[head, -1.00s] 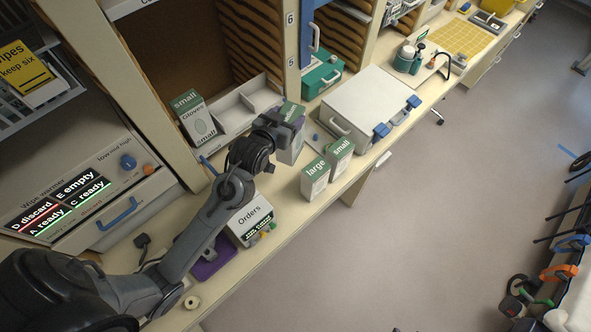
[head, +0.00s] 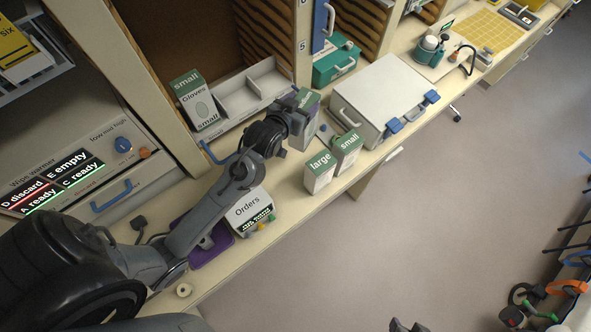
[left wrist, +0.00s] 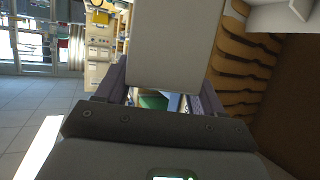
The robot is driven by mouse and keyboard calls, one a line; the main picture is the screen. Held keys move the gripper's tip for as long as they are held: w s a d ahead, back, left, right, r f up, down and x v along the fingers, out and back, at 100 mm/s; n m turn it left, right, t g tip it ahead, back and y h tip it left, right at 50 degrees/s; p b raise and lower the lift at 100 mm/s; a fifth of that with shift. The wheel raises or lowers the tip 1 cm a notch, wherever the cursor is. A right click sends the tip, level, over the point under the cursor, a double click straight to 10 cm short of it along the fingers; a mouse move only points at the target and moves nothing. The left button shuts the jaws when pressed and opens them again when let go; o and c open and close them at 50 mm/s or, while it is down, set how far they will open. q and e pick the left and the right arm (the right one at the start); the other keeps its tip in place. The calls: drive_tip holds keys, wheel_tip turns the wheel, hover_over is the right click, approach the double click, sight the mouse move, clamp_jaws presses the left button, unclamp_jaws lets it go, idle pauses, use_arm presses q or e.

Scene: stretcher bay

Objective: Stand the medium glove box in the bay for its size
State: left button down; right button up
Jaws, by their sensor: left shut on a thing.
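The medium glove box (head: 307,103), white with a green top, is in my left gripper (head: 297,121), upright in front of the right end of the glove rack. The fingers are shut on it; in the left wrist view its plain pale face (left wrist: 172,45) stands between them. The arm hides part of the box. The open-topped white rack (head: 272,78) has several bays; the small glove box (head: 198,101) stands at its left end, and the bays right of it look empty. Dark tips at the bottom edge may be my right gripper (head: 408,326); its state is unclear.
Boxes marked large (head: 320,171) and small (head: 346,151) stand near the counter's front edge. A white case (head: 380,95) with blue latches and a green box (head: 335,64) are to the right. An Orders device (head: 250,211) sits below my arm.

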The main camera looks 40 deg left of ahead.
sight(300, 142)
use_arm(q)
wheel_tip(300, 142, down, 14)
drive_tip(key=b, duration=0.4)
drive_tip(key=shift+f+b, duration=0.25)
drive_tip(key=shift+b, duration=0.05)
drive_tip(key=shift+f, duration=2.5)
drive_tip(key=shift+c, duration=0.7)
unclamp_jaws()
drive_tip(key=shift+f, duration=0.1)
